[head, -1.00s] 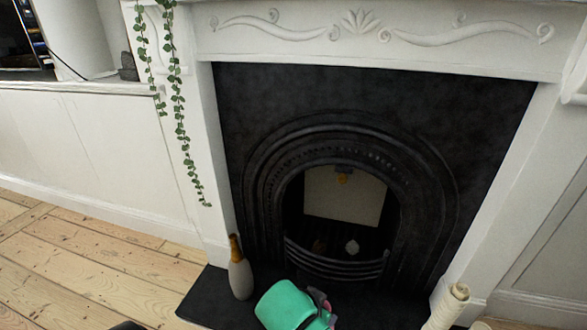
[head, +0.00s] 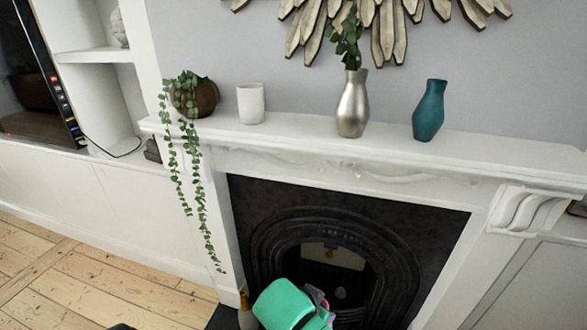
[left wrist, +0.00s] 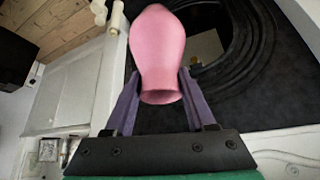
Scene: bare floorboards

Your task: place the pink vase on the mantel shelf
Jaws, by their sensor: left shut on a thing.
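The pink vase (left wrist: 160,50) is large in the left wrist view, its flared rim low in the picture between the two purple fingers of my left gripper (left wrist: 160,88), which is shut on it. In the head view my left gripper (head: 318,300) is low in front of the fireplace, below the shelf; only a sliver of pink shows beside its green housing. The white mantel shelf (head: 300,133) runs across the head view above the fireplace. My right gripper is not in view.
On the shelf stand a trailing plant in a brown pot (head: 195,97), a white cup (head: 251,103), a silver vase (head: 353,105) with leaves and a teal vase (head: 429,110). Bare shelf lies between cup and silver vase and right of the teal vase. A sunburst decoration (head: 380,30) hangs above.

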